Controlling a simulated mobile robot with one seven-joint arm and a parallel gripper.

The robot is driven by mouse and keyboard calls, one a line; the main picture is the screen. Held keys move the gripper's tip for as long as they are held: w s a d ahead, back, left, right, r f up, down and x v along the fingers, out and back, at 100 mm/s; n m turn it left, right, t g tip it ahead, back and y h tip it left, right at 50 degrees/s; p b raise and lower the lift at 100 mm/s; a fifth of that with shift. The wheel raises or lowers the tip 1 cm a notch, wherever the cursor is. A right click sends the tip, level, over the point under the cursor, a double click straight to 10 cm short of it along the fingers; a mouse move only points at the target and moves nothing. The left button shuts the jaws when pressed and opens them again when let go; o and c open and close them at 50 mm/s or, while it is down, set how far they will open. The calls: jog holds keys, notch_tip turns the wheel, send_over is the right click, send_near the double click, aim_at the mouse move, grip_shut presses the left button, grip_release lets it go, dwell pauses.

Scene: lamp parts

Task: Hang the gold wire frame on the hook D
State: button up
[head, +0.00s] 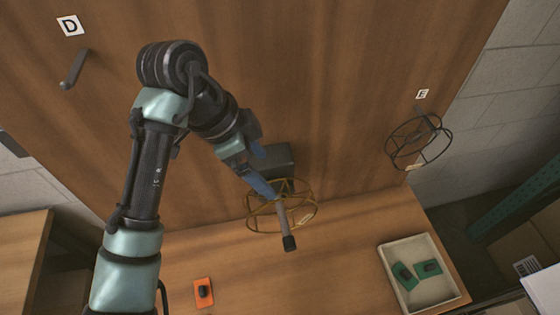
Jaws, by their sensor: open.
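The gold wire frame (302,223), round with rings and spokes, is right of centre at the lower part of the wooden board. A grey rod with a black tip (287,232) crosses its middle; I cannot tell what the rod is fixed to. My gripper (268,188) reaches from the upper left to the frame's upper left side, with its blue fingers over the wires. It is open; whether it touches the frame is unclear. Hook D (74,69), a dark grey peg, is bare at the upper left under its label D (70,26).
A dark wire frame (420,142) hangs under label E (422,94) at the right. A dark grey box (279,160) is beside my gripper. Below are an orange piece (203,292) and a pale tray (441,300) with green pieces. The board around hook D is clear.

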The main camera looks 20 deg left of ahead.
aim_at(279, 190)
jog(key=p+x, duration=0.3)
jog(key=x, duration=0.8)
jog(key=shift+s+d, duration=0.1)
jog(key=shift+w+d+f, duration=0.15)
jog(key=shift+w+f, duration=0.15)
jog(key=shift+f, duration=0.15)
jog(key=shift+s, duration=0.1)
jog(key=shift+c, duration=0.2)
jog(key=shift+r, duration=0.1)
jog(key=shift+c, duration=1.1)
grip_shut()
jog(key=shift+s+d+p, duration=0.4)
jog(key=shift+s+d, duration=0.3)
jog(key=shift+s, duration=0.35)
jog(key=shift+s+d+p, duration=0.45)
jog(key=shift+s+d, duration=0.25)
jog(key=shift+s, duration=0.35)
jog(key=shift+s+d+p, duration=0.4)
jog(key=shift+s+d, duration=0.3)
jog(key=shift+s, duration=0.35)
jog(key=s+d+b, duration=0.3)
jog(key=s+d, duration=0.1)
jog(key=s, duration=0.2)
